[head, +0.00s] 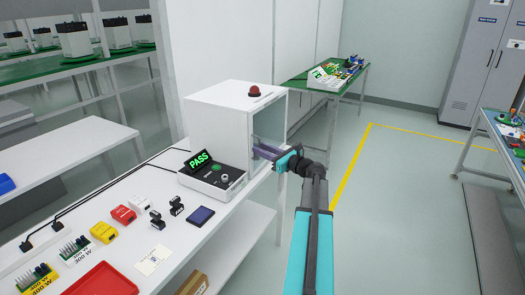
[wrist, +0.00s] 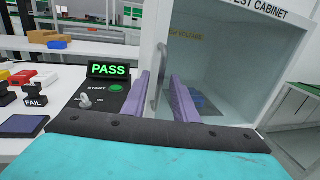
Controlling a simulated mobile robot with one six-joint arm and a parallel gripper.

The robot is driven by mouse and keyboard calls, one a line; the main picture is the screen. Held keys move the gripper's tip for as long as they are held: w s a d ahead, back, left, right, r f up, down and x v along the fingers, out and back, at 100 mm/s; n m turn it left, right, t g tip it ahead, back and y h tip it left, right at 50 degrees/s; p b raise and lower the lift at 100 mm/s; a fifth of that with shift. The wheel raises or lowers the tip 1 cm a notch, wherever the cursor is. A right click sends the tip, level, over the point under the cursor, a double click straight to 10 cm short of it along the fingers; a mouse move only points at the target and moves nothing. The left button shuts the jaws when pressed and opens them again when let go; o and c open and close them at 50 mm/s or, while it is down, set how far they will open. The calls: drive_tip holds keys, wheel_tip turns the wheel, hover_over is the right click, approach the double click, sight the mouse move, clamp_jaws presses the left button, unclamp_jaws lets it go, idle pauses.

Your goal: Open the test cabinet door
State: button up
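The white test cabinet (head: 222,110) stands at the end of the white bench, and its label shows at the top right of the wrist view (wrist: 262,14). Its see-through door (wrist: 225,60) looks shut, with yellow lettering on it. The upright grey door handle (wrist: 158,75) is at the door's left edge. My gripper (wrist: 160,88) has two purple fingers spread apart, one on each side of the handle in the picture. I see no finger touching the handle. In the head view my gripper (head: 262,151) is at the cabinet's front, and the handle is hard to make out there.
A control box with a lit PASS display (head: 199,160), also in the wrist view (wrist: 112,71), stands close left of my gripper. A red button (head: 254,91) tops the cabinet. Stamps, coloured blocks and a red tray (head: 100,282) lie on the bench. The floor to the right (head: 385,185) is clear.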

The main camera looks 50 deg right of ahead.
clamp_jaws()
idle(1.3)
